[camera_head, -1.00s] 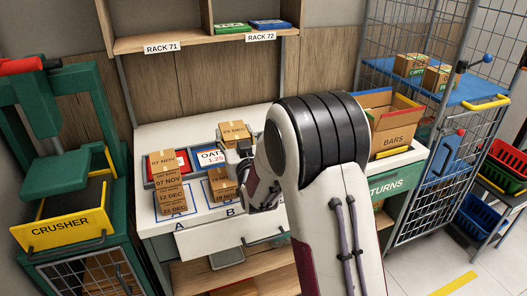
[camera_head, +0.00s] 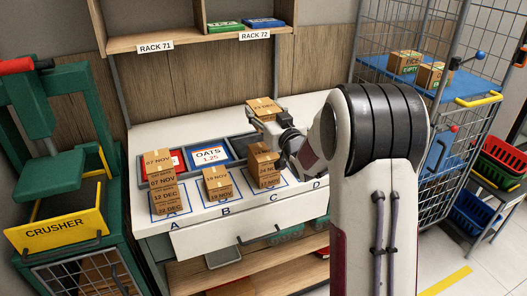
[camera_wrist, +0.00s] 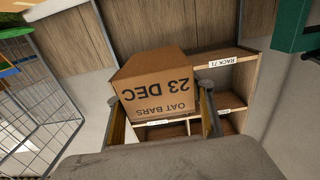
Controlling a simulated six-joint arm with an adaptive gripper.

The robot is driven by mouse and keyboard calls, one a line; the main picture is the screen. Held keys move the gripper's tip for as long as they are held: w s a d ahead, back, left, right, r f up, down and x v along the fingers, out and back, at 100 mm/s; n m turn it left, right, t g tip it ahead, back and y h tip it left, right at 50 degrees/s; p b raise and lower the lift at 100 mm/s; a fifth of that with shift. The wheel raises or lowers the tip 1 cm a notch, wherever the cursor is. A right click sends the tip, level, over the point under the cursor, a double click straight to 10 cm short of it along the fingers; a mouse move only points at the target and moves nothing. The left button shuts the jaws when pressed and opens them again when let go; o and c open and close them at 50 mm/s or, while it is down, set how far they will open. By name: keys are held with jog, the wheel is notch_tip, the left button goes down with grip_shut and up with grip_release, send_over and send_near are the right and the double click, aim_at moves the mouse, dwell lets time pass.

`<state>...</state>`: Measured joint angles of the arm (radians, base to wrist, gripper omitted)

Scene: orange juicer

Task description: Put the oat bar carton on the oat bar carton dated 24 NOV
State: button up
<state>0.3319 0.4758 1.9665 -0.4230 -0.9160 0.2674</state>
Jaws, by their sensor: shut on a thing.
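My gripper (camera_head: 272,124) is shut on an oat bar carton (camera_head: 263,107). In the wrist view the held carton (camera_wrist: 155,88) reads OAT BARS 23 DEC, upside down, between the two fingers. A carton stack (camera_head: 263,166) stands at spot C, below the held carton and partly hidden by my gripper. A lower label there seems to read 24 NOV, but it is small and part covered. The held carton is raised, apart from that stack's top as far as I can tell. A lower stack (camera_head: 217,185) at B carries 19 NOV labels.
A taller stack (camera_head: 161,184) at A shows 07 NOV and 12 DEC. Behind are red and blue OATS trays (camera_head: 210,155). The yellow crusher (camera_head: 62,228) stands left, a wire cage (camera_head: 445,130) right. Rack shelves (camera_head: 190,38) rise behind. Spot D (camera_head: 317,184) looks partly bare.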

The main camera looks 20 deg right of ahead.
jog(key=shift+f, duration=0.15)
send_over(264, 152)
jog(key=shift+w+f, duration=0.1)
jog(key=shift+f, duration=2.9)
jog(key=shift+f, duration=1.85)
jog(key=shift+f, duration=0.1)
jog(key=o, duration=1.2)
jog(key=shift+f, duration=0.1)
jog(key=shift+o, duration=0.2)
jog(key=shift+r, duration=0.2)
jog(key=s, duration=1.2)
